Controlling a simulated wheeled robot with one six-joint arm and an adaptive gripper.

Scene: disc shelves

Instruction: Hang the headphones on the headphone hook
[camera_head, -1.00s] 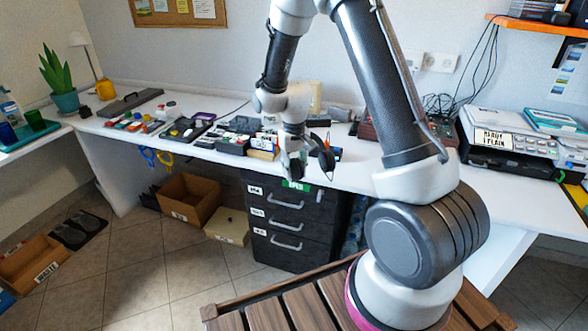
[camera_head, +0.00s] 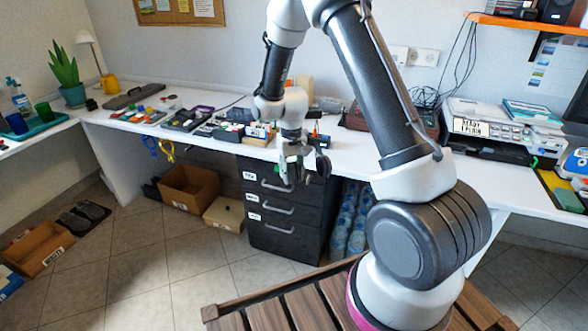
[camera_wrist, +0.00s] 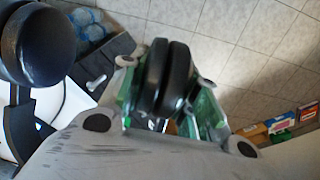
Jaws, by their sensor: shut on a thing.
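My gripper (camera_head: 291,168) hangs in front of the desk edge, above the black drawer cabinet. In the wrist view its greenish fingers (camera_wrist: 168,100) are closed around a black padded part of the headphones (camera_wrist: 166,75). Another dark round cup with a thin band below it shows at the left edge of that view and looks like part of the same headphones. In the head view the dark headphones (camera_head: 322,166) show just right of the fingers, clear of the desk. I cannot make out a headphone hook for certain in either view.
The white desk (camera_head: 350,160) carries several small items and trays behind my gripper. The black drawer cabinet (camera_head: 282,235) stands below, with water bottles (camera_head: 350,225) to its right. Blue and yellow loops (camera_head: 158,147) hang at the desk's front edge. A printer (camera_head: 490,128) stands at right.

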